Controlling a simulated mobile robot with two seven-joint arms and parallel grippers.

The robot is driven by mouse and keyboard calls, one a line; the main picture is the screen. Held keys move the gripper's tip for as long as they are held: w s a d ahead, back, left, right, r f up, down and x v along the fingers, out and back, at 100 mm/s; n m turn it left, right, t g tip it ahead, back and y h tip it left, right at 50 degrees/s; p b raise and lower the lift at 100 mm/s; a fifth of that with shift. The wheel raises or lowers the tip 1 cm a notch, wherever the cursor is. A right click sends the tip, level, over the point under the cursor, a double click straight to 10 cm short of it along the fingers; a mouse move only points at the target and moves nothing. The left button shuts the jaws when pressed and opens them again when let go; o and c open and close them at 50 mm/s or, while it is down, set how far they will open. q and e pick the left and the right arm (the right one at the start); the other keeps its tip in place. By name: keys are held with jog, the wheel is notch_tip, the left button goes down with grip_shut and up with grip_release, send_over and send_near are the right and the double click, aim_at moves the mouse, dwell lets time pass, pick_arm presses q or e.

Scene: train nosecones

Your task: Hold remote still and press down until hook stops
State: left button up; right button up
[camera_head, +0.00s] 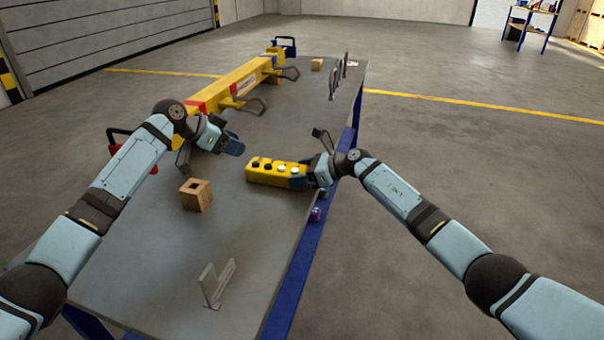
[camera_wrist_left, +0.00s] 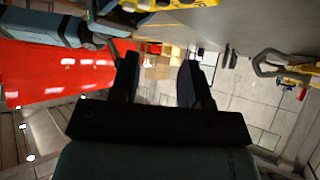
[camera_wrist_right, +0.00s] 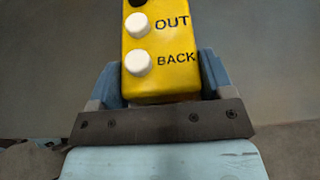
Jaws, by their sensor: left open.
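The yellow remote (camera_head: 262,176) is over the table, with a row of black and white buttons facing up. My right gripper (camera_head: 298,176) is shut on its near end; the right wrist view shows the remote (camera_wrist_right: 178,82) between the fingers, with white buttons marked OUT and BACK. My left gripper (camera_head: 234,147) is open and empty, up and left of the remote, touching no button. The left wrist view shows its fingers (camera_wrist_left: 160,66) apart and the remote (camera_wrist_left: 190,3) at the top edge. Grey hook-like handles (camera_head: 247,106) sit on the yellow beam (camera_head: 236,83); which hook is meant is unclear.
The grey table (camera_head: 150,265) holds a wooden block (camera_head: 196,196) with a square hole, a grey bracket (camera_head: 216,283), a small wooden block (camera_head: 317,64) and grey upright parts (camera_head: 338,78). A red part (camera_head: 117,140) is behind my left arm. The table's front left is mostly clear.

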jog(key=c, duration=0.3)
pick_arm(q)
grip_shut()
pick_arm(e)
jog(key=shift+c, duration=0.3)
dwell(1.0)
